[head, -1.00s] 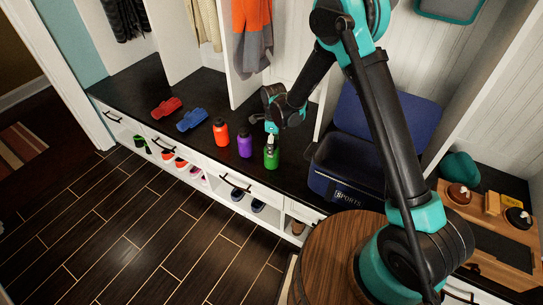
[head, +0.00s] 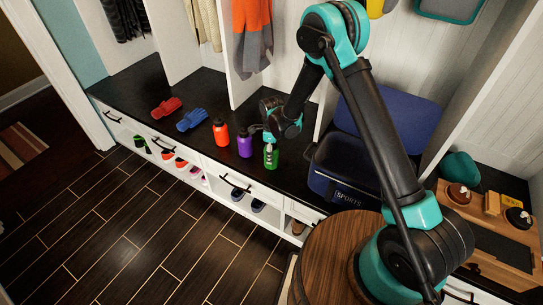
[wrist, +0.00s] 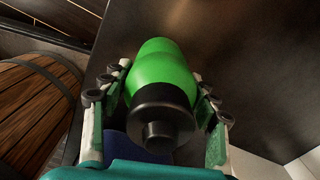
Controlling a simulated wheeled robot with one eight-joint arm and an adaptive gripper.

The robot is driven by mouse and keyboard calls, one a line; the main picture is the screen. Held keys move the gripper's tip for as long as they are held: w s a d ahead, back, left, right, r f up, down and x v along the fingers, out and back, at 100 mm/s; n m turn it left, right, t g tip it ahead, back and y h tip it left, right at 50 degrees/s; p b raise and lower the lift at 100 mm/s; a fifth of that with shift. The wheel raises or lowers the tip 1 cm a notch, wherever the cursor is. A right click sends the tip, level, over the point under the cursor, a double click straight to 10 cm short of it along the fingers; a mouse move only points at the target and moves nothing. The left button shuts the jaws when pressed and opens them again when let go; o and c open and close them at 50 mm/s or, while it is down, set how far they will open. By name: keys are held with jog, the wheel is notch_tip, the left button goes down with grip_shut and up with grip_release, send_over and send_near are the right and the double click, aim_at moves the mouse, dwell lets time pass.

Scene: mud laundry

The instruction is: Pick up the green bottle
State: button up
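The green bottle (head: 271,157) stands upright on the dark bench top, at the right end of a row of bottles. In the wrist view the green bottle (wrist: 163,65) shows its black cap toward the camera. It lies between the two fingers of my gripper (wrist: 156,76), one finger on each side. The fingers are spread and look close to the bottle's sides; firm contact cannot be seen. In the head view my gripper (head: 268,136) is just above and at the bottle's top, with its fingers partly hidden.
A purple bottle (head: 245,145) stands close to the left, with an orange bottle (head: 221,132) beyond it. A blue sports cooler (head: 345,175) with its lid up stands to the right. Blue clogs (head: 192,120) and red clogs (head: 166,108) lie farther left on the bench.

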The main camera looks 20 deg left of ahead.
jog(key=c, duration=0.7)
jog(key=shift+o, duration=0.2)
jog(key=shift+r, duration=0.15)
